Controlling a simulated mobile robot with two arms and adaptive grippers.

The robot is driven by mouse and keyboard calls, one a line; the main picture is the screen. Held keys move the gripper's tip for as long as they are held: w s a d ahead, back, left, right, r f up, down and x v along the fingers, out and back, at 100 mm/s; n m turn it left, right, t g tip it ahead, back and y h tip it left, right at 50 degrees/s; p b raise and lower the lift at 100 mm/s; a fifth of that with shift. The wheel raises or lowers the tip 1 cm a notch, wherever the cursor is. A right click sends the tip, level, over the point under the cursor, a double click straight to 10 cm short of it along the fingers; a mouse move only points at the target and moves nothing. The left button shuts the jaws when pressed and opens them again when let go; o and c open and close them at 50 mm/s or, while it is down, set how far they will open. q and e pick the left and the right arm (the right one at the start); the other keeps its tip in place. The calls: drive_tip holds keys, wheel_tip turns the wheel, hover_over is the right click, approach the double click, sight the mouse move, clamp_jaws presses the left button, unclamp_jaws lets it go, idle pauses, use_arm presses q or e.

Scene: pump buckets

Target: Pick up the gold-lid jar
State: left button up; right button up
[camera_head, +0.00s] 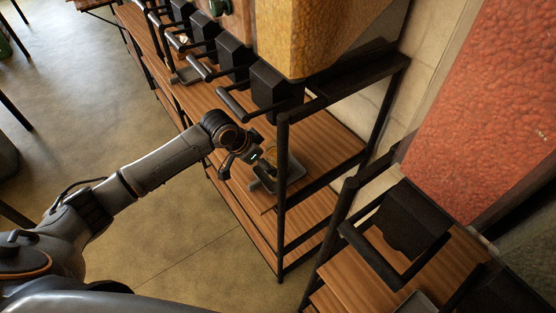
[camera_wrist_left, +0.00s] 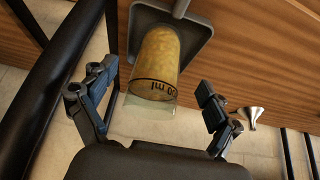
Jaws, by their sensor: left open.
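A golden, partly clear container (camera_wrist_left: 156,65) with a dark band and "ml" lettering sits on a grey tray (camera_wrist_left: 192,42) in the left wrist view. No separate gold lid can be made out. My left gripper (camera_wrist_left: 155,100) is open, one finger on each side of the container and apart from it. The container (camera_head: 270,156) is small and mostly hidden there. My right gripper is not in view.
A wooden shelf unit with a black frame (camera_head: 282,200) has an upright post close to the gripper. Black dispensers with levers (camera_head: 274,88) hang above. A small metal funnel-like piece (camera_wrist_left: 250,115) is to the right. Open floor (camera_head: 190,240) lies in front.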

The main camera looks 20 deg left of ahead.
use_arm(q)
drive_tip(key=shift+w+d+r, duration=0.15)
drive_tip(key=shift+w+d, duration=0.3)
drive_tip(key=p+x, duration=0.1)
drive_tip(key=x, duration=0.4)
drive_tip(key=c, duration=1.6)
drive_tip(key=shift+c, duration=1.3)
